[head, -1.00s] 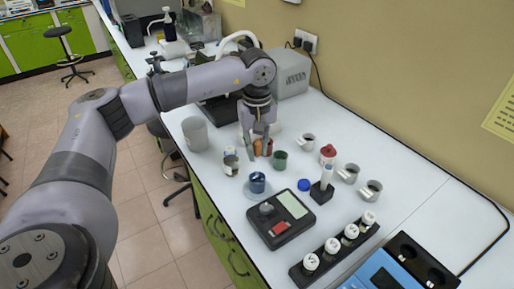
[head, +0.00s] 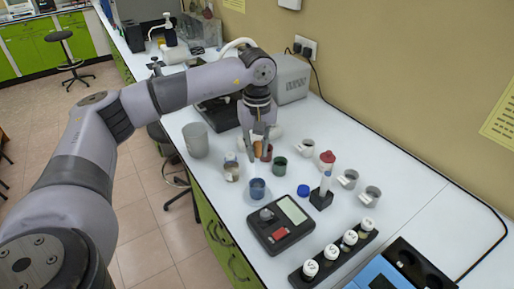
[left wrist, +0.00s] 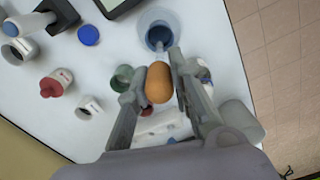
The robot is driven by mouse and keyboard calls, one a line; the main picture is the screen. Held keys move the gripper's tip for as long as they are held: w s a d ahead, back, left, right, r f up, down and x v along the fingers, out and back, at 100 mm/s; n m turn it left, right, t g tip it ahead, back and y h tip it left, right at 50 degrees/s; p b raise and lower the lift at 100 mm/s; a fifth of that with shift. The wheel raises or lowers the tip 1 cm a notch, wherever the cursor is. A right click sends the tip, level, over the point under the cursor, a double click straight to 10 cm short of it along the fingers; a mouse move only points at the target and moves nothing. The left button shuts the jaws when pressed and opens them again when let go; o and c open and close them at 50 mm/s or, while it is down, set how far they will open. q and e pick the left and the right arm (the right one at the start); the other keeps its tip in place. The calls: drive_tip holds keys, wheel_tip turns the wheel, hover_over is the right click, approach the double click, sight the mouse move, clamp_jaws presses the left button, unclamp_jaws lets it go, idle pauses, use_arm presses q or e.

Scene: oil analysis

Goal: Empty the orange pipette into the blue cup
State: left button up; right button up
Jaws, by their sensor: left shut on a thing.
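My left gripper (head: 259,156) points down over the bench. It is shut on the rounded orange bulb of the orange pipette (left wrist: 158,83), which shows between the fingers in the left wrist view; in the head view a bit of orange (head: 257,149) shows there. The pipette's stem and tip cannot be made out. The blue cup (head: 257,188) stands upright on the bench, nearer the front than the gripper and apart from it. It also shows in the left wrist view (left wrist: 159,37), beyond the fingertips. My right gripper is not in view.
A green cup (head: 280,164) and a jar (head: 231,172) stand close to the gripper. A black scale (head: 280,224) lies in front of the blue cup. A red-capped bottle (head: 326,160), a blue lid (head: 304,190) and several metal cups stand to the right. A grey beaker (head: 195,140) is left.

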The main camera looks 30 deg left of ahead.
sight(257, 141)
use_arm(q)
drive_tip(key=shift+r, duration=0.1)
drive_tip(key=shift+r+p, duration=0.95)
drive_tip(key=shift+r, duration=0.5)
drive_tip(key=shift+d+f, duration=0.1)
